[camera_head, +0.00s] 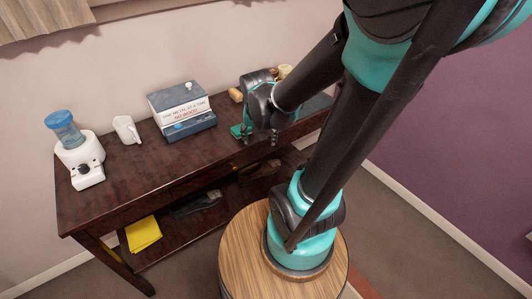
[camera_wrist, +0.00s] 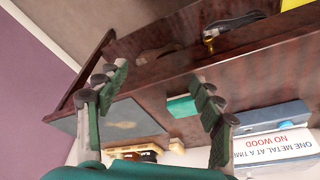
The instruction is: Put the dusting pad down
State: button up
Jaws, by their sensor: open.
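A small teal-green block (camera_wrist: 182,106), which looks like the dusting pad, rests on the dark table top near its front edge in the wrist view. In the head view my gripper (camera_head: 260,136) is low over the right part of the dark wooden table (camera_head: 150,165). Green shows at its left finger there, and I cannot tell pad from finger. My gripper is open, with nothing clamped.
The lower shelf holds a yellow cloth (camera_head: 143,234) and dark shoes (camera_head: 198,203).

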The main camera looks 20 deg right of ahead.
jog(key=s+f+n+t+y, duration=0.1)
jog(key=s+f+n, duration=0.2)
jog(key=s+n, duration=0.1)
jog(key=shift+s+d, duration=0.4)
jog(key=shift+s, duration=0.5)
jog(key=shift+r, duration=0.1)
jog(key=shift+r, duration=0.3)
